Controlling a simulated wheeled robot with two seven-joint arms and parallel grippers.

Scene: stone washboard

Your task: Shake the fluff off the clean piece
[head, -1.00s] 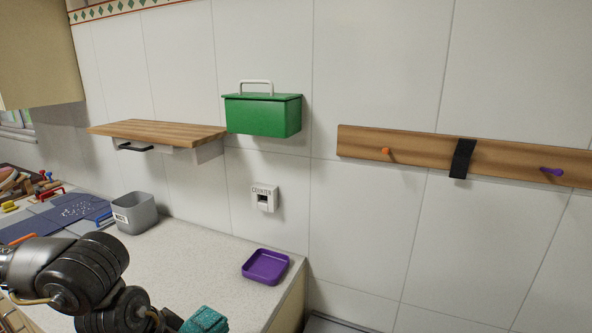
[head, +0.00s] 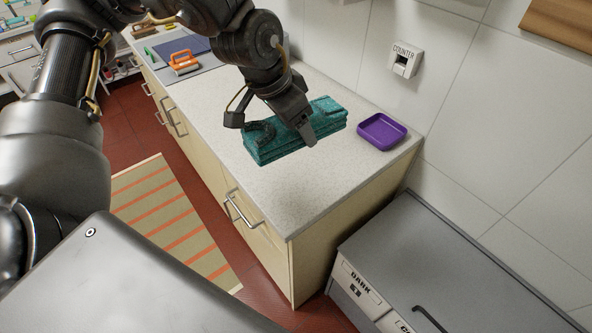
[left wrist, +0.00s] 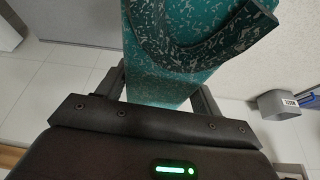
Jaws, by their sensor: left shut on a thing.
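A folded teal cloth piece (head: 325,117) with pale flecks is in my left gripper (head: 277,137), over the counter in the head view. The fingers are shut around it. In the left wrist view the teal piece (left wrist: 165,75) fills the upper middle between the fingers of my left gripper (left wrist: 165,95), and pale specks cover its surface. I cannot tell whether it touches the counter below. My right gripper is not in view.
A purple tray (head: 382,131) sits on the counter (head: 300,190) near its right end. An orange-handled tool (head: 184,62) lies on a blue-grey mat at the far end. A grey bin (left wrist: 278,105) shows in the left wrist view. A grey lidded unit (head: 450,265) stands beyond the counter's end.

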